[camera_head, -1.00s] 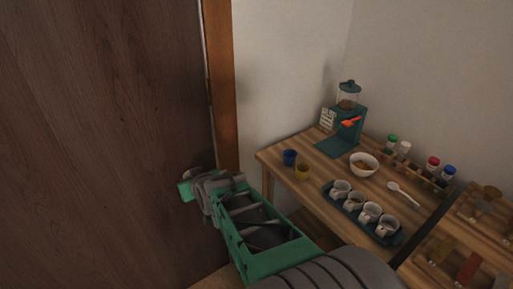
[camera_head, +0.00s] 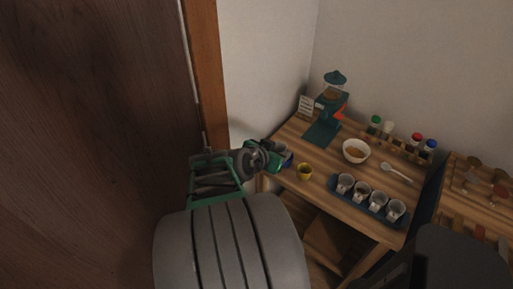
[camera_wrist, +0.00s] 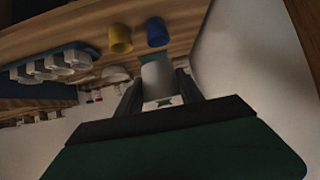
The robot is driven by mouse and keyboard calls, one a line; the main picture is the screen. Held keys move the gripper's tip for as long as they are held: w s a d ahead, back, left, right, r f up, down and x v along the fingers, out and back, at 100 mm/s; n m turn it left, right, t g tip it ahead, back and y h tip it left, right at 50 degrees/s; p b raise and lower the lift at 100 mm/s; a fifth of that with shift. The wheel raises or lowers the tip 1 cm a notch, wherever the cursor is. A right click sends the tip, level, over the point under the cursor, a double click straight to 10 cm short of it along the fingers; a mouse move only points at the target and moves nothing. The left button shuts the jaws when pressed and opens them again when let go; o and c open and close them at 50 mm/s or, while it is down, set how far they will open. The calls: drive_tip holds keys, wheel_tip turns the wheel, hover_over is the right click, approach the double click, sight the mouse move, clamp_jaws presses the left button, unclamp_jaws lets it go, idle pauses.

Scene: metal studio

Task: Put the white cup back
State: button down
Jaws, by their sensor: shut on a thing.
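My gripper (camera_wrist: 157,88) is shut on the white cup (camera_wrist: 156,75), which shows between the two fingers in the wrist view. In the head view my gripper (camera_head: 280,156) is at the left corner of the wooden table (camera_head: 325,190), and the white cup cannot be made out there. A blue cup (camera_wrist: 157,32) and a yellow cup (camera_wrist: 120,39) stand on the table close to the held cup. In the head view the yellow cup (camera_head: 305,172) is clear, while the blue cup (camera_head: 288,160) is partly hidden by my gripper.
A dark tray (camera_head: 335,197) holds several pale cups near the table's front. A dark wooden door (camera_head: 90,120) is at left.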

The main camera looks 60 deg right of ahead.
drive_tip(key=w+d+f, duration=0.8)
drive_tip(key=f, duration=0.1)
drive_tip(key=shift+w+d, duration=0.15)
drive_tip(key=shift+d, duration=0.25)
drive_tip(key=shift+w+d+f, duration=0.1)
drive_tip(key=shift+f, duration=0.8)
drive_tip(key=shift+w+d+f, duration=0.1)
drive_tip(key=shift+f, duration=0.8)
drive_tip(key=shift+f, duration=0.2)
drive_tip(key=c, duration=0.7)
unclamp_jaws()
drive_tip(key=shift+c, duration=0.2)
drive_tip(key=shift+r, duration=0.1)
